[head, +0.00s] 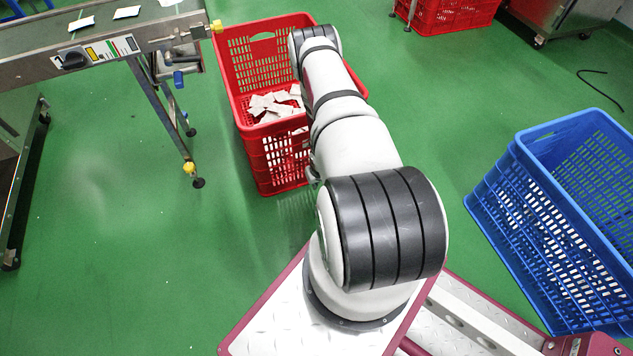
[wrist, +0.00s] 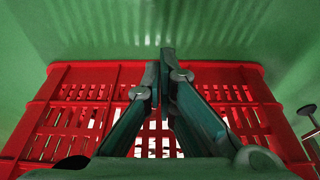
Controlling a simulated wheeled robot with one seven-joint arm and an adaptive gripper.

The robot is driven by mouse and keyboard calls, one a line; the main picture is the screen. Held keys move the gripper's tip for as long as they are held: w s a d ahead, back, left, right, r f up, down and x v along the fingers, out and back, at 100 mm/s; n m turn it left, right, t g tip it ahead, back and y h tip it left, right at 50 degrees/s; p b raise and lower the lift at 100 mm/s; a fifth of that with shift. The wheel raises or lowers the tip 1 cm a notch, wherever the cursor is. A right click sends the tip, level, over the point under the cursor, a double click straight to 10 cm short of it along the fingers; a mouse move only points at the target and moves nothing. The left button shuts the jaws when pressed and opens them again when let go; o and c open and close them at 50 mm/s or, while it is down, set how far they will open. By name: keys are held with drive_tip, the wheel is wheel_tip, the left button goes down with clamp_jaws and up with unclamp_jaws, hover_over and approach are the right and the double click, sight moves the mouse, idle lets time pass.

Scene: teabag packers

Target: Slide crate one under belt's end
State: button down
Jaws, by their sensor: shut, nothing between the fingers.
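A red slotted crate (head: 262,165) with several pale packets (head: 275,102) in it stands on the floor, beside the end of the belt (head: 100,30). The near left corner of the crate faces me. In the wrist view a red slotted crate wall (wrist: 85,95) fills the lower part. My gripper (wrist: 166,62) is shut and empty, with its fingers in front of that wall; I cannot tell whether they touch it. In the head view my arm covers the crate's right part, and my gripper is hidden.
A blue crate (head: 520,190) stands on the right with pale contents. Another red crate (head: 440,12) and a steel cabinet (head: 565,20) are at the back right. Green floor between the crates is clear.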

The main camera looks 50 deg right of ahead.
drive_tip(key=p+v, duration=0.4)
drive_tip(key=v, duration=0.5)
drive_tip(key=shift+r, duration=0.25)
